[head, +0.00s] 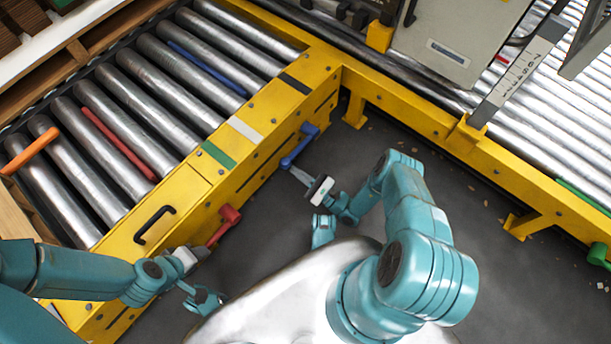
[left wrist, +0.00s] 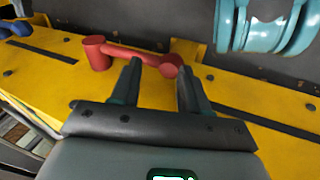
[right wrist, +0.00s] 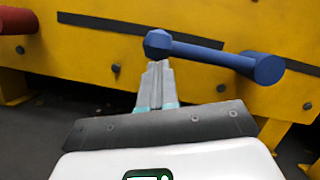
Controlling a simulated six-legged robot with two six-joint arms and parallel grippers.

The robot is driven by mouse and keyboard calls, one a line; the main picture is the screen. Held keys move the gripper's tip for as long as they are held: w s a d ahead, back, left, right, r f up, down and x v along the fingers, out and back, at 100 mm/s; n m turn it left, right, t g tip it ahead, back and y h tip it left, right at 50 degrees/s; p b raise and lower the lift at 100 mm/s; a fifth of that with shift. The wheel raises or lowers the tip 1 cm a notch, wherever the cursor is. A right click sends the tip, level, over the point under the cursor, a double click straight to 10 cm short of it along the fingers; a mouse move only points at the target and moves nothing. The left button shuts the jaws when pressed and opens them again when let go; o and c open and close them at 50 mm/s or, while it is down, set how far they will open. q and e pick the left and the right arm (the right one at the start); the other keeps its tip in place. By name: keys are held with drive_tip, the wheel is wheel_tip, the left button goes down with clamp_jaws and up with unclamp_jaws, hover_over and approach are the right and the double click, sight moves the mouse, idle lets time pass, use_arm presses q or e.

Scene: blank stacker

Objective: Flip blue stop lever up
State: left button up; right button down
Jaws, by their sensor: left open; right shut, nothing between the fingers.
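The blue stop lever (head: 300,147) is on the side of the yellow conveyor frame (head: 185,195). In the right wrist view, the lever (right wrist: 212,54) slants from its round knob at left to its thicker pivot end at right, knob a little higher in the picture. My right gripper (head: 291,169) is shut and empty; its fingertips (right wrist: 155,68) appear just below the knob. I cannot tell whether they touch it. My left gripper (left wrist: 160,70) is open by the red lever (left wrist: 130,52), with its fingers on either side of the lever's knob end in the picture.
The red lever (head: 225,225) is farther down the same frame, near a black handle (head: 155,225). A green lever (head: 598,255) is at the far right. A grey box (head: 455,35) stands over the back conveyor. Dark floor (head: 450,190) lies between the frames and my body.

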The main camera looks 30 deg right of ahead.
drive_tip(key=shift+r, duration=0.1)
idle(0.3)
drive_tip(key=shift+r+p, duration=0.3)
drive_tip(key=shift+r, duration=0.05)
